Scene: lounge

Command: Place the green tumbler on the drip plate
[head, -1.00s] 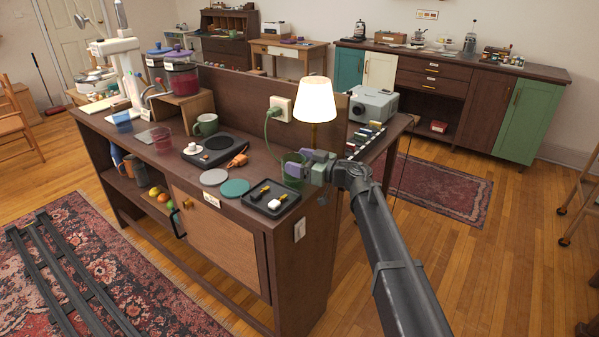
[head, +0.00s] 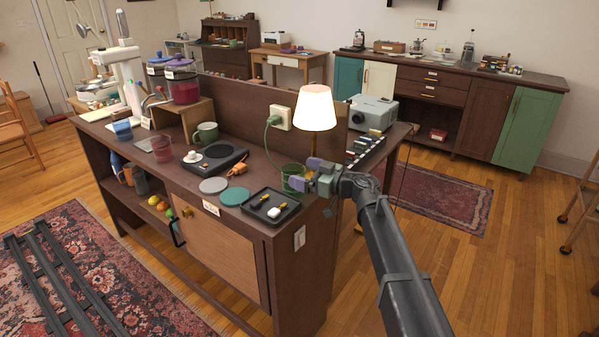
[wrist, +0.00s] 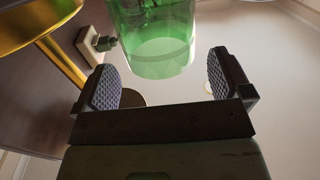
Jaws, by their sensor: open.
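The green tumbler (head: 291,180) is translucent and stands at the right end of the dark counter, behind the black tray. My gripper (head: 309,178) is open at the tumbler's right side. In the wrist view, the tumbler (wrist: 158,35) is in front of and between the two spread, textured fingers (wrist: 163,85), with gaps at the sides; I see no grip on it. A flat grey plate (head: 145,144) lies by the blue and red tumblers at the counter's left; it may be the drip plate, but I cannot tell for sure.
The lit lamp (head: 315,108) stands close behind my gripper. The black tray (head: 268,218) holds small items in front of the tumbler. Grey (head: 213,185) and teal (head: 234,197) discs lie left of it. A green mug (head: 205,134) and a red tumbler (head: 162,149) stand farther left.

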